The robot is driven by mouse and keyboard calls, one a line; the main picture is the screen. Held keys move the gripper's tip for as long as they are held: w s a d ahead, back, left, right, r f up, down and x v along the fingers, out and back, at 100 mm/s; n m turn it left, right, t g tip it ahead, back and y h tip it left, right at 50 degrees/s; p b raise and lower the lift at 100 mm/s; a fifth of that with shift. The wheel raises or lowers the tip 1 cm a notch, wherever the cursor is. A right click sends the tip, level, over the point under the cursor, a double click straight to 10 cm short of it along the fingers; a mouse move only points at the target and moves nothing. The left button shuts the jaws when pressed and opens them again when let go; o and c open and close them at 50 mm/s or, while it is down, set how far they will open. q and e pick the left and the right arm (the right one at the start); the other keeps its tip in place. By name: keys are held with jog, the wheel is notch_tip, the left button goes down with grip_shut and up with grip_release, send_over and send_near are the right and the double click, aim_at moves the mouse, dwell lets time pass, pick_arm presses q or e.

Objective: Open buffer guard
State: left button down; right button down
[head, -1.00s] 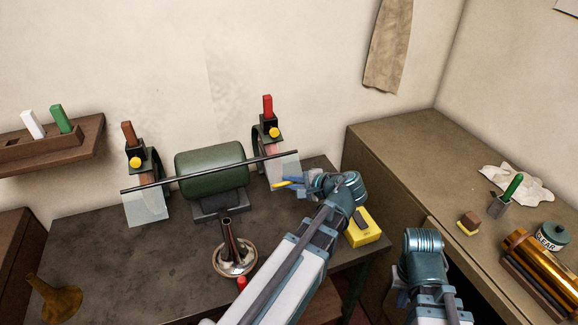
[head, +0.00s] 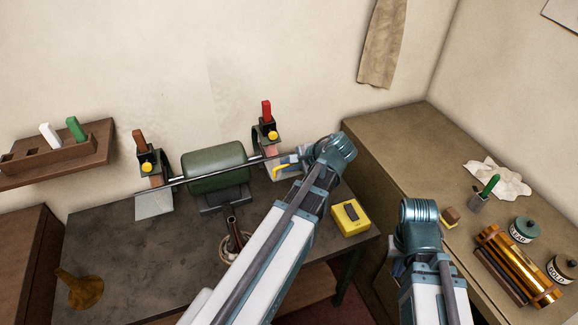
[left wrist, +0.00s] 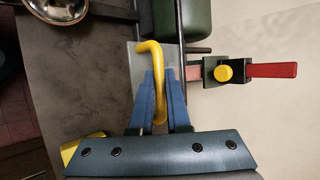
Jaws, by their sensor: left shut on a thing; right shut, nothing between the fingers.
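The arm hides part of this guard. The left-end guard has a clear shield (head: 154,205), hanging down, and a brown lever (head: 139,140). My right gripper (head: 398,266) is low at the right, shut and empty, mostly hidden.
A yellow box (head: 350,217) sits at the bench's right edge. A brass funnel-shaped piece (head: 78,290) is at the left.

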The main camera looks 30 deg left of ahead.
pick_arm(q)
jog(key=shift+w+a+r, duration=0.2)
jog(key=shift+r, duration=0.25)
jog(key=shift+p, duration=0.3)
jog(key=c, duration=0.9)
grip_release()
jog(key=shift+a, duration=0.1)
jog(key=p+v, duration=0.5)
jog(key=v, duration=0.2)
jog(key=shift+d+r, duration=0.2)
jog(key=shift+d, duration=0.05)
